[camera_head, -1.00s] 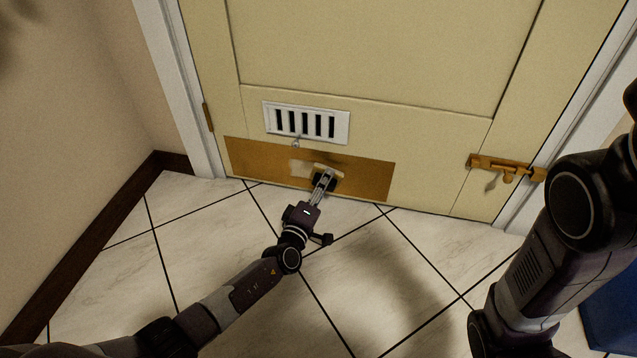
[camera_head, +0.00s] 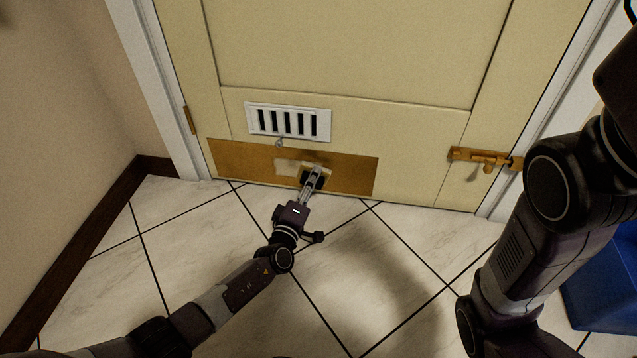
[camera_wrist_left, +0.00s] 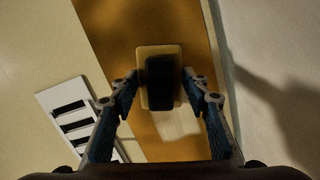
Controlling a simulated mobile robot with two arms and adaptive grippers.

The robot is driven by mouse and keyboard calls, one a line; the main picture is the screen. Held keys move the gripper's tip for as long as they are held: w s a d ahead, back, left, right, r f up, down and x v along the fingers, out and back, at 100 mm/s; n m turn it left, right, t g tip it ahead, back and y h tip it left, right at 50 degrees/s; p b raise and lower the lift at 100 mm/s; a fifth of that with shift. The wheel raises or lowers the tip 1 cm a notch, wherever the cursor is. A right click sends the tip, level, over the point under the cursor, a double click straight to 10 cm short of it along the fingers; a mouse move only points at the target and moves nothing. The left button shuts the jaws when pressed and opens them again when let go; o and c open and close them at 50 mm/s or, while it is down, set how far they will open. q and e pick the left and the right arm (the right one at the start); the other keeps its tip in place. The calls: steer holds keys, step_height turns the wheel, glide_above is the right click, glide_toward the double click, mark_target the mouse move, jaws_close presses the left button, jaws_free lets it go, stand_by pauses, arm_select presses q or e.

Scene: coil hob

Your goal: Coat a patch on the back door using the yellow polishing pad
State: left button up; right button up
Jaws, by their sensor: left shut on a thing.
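The back door (camera_head: 345,60) is pale cream, with a brown plate (camera_head: 235,158) along its bottom. A lighter patch (camera_head: 285,166) shows on the plate, left of the polishing pad (camera_head: 326,172). The pad is pale yellow with a black grip, and lies at or against the plate. My left gripper (camera_head: 312,181) is shut on the pad's black grip and partly hides it. The left wrist view shows the pad (camera_wrist_left: 144,101) between the fingers, with the light patch (camera_wrist_left: 178,123) just below it. Contact cannot be told for sure. My right gripper is not in view.
A white slotted vent (camera_head: 288,106) is above the plate, with a small metal piece (camera_head: 279,143) hanging below it. A brass bolt (camera_head: 485,157) is at the door's right. A blue container (camera_head: 603,290) stands at the lower right.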

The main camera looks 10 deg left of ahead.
arm_select(q)
steer(key=shift+w+a, duration=0.1)
steer(key=shift+a, duration=2.3)
steer(key=shift+w+a+b, duration=0.15)
steer(key=shift+a+b, duration=0.4)
steer(key=shift+a, duration=1.3)
steer(key=shift+s+r+p, duration=0.2)
steer(key=shift+s+p, duration=0.25)
steer(key=shift+s, duration=0.05)
steer(key=p, duration=0.3)
glide_toward(298, 175)
steer(key=shift+w+a+f, duration=0.1)
steer(key=shift+w+a, duration=0.3)
steer(key=shift+a, duration=0.25)
steer(key=shift+w+a, duration=0.45)
steer(key=shift+a, duration=0.2)
